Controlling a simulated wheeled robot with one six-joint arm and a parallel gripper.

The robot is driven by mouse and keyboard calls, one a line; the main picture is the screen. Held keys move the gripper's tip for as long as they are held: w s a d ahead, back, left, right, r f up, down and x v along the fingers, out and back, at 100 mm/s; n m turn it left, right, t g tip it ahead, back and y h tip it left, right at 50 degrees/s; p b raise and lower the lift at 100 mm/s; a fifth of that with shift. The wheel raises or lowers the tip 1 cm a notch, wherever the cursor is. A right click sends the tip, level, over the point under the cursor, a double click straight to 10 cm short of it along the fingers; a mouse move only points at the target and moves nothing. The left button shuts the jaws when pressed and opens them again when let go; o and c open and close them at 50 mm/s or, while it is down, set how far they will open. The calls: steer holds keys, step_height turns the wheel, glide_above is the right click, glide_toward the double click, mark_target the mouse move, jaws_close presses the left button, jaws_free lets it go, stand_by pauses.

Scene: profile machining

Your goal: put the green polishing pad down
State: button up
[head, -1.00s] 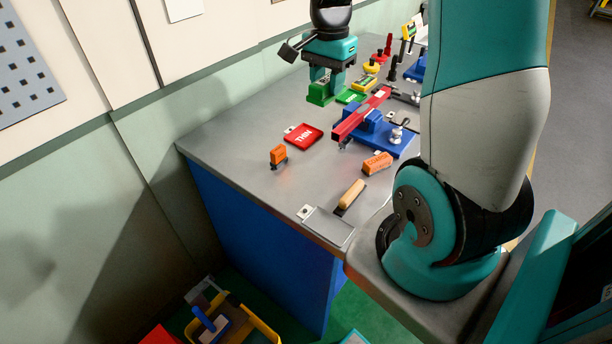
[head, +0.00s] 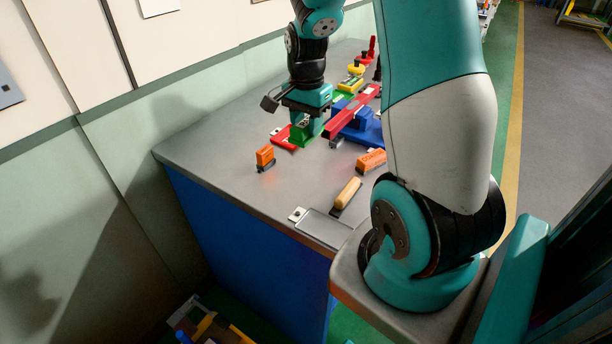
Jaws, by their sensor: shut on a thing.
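My gripper (head: 306,112) is shut on the green polishing pad (head: 301,136). It hangs down over the grey bench top, and the gripper's own body hides part of the pad. The pad is in front of the red plate (head: 280,138), covering much of it in this view. I cannot tell whether the pad touches the plate or the bench. The green holder (head: 340,97) shows a little just behind and right of the gripper.
A blue fixture (head: 362,130) with a long red bar (head: 345,116) stands close to the right of my gripper. Orange-handled blocks (head: 265,157) (head: 371,161) and a wooden-handled tool (head: 347,193) lie nearer. The bench's front left area is clear.

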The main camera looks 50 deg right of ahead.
mark_target(306, 184)
step_height(306, 184, down, 15)
steer(key=shift+r+p, duration=0.1)
steer(key=shift+p, duration=0.95)
steer(key=o, duration=1)
steer(key=shift+c, duration=0.2)
